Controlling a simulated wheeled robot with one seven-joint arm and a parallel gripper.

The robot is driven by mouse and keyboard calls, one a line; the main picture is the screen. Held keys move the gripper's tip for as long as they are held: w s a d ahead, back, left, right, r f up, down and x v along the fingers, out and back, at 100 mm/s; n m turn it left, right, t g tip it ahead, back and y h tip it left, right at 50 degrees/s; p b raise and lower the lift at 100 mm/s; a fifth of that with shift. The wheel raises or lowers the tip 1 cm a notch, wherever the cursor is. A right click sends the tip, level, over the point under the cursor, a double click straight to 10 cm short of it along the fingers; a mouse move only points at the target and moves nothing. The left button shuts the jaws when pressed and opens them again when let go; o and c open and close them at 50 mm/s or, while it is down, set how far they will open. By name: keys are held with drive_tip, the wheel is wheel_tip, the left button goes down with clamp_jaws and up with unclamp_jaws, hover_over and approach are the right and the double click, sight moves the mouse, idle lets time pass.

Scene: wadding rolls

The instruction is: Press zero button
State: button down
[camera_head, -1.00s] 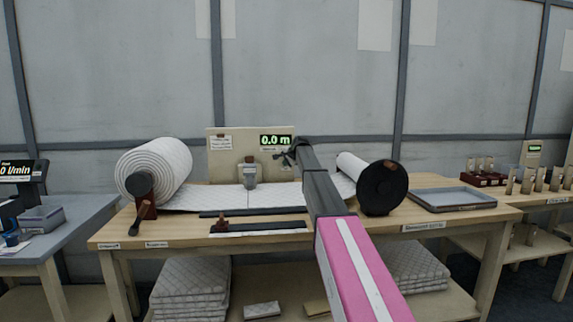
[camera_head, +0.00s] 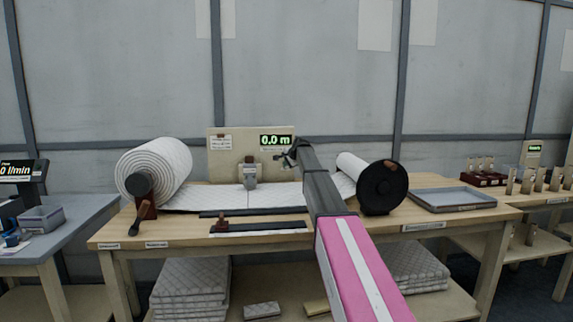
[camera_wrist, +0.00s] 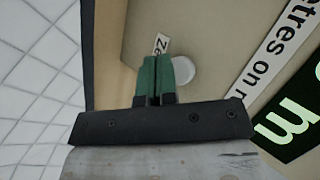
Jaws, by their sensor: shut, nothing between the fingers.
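The zero button looks like a pale round disc (camera_wrist: 185,70) on the beige panel in the wrist view. A white label (camera_wrist: 161,44) starting "Ze" is beside it, partly covered by my fingers. My gripper (camera_wrist: 156,62) is shut and empty, its green fingertips overlapping the disc's left side in the picture. I cannot tell whether they touch it. In the head view my gripper (camera_head: 287,161) is small in front of the panel (camera_head: 231,167), below the display (camera_head: 276,140) reading 0.0 m. The button cannot be made out there.
A wadding roll (camera_head: 155,172) stands at the left of the wooden table, its quilted sheet (camera_head: 205,198) running right under a grey counter (camera_head: 249,172). A black-ended roll (camera_head: 382,188) stands right of my arm. A grey tray (camera_head: 452,199) lies further right.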

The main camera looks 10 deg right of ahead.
drive_tip(key=shift+s, duration=0.1)
drive_tip(key=s, duration=0.4)
drive_tip(key=shift+s, duration=0.4)
